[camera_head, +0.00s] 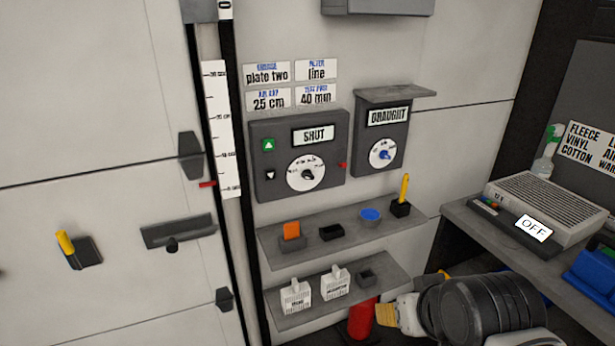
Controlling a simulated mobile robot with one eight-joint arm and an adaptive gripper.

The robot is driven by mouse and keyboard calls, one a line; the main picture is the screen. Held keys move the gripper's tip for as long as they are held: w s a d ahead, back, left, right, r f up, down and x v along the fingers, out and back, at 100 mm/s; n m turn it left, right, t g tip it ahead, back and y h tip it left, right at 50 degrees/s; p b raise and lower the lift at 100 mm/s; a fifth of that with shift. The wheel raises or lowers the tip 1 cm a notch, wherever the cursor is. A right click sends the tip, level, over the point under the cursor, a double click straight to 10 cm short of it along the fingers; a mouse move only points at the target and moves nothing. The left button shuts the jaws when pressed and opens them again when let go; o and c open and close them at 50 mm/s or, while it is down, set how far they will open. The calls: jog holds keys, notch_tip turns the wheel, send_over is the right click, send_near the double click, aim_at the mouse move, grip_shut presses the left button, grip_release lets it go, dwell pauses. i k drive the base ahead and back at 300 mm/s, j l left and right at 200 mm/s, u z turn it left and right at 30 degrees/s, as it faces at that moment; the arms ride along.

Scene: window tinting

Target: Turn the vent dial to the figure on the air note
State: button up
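The grey DRAUGHT box (374,138) hangs on the wall, with a round white dial (385,154) that has a blue knob. To its left, a larger grey box (265,130) reads SHUT and has a white dial (307,173) with a black knob. Several white notes hang above it: "plate two" (267,74), "line" (317,70), "25 cm" (268,99) and "40 mm" (317,96). Their small headings are too blurred to tell which is the air note. My gripper (415,296) is low at right, apart from both dials. Its fingers look spread and empty, partly hidden by its body.
Two shelves below the boxes carry an orange block (291,231), a blue disc (370,214), a yellow stick (404,187) and white tagged pieces (296,296). A red cylinder (362,318) stands beside my gripper. A bench at right holds a grey unit (549,207) and an OFF sign (534,228).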

aim_at(306, 174)
jog(key=j+u, duration=0.2)
jog(key=u, duration=0.15)
jog(key=j+u, duration=0.2)
jog(key=u, duration=0.15)
jog(key=j+u, duration=0.2)
jog(key=u, duration=0.15)
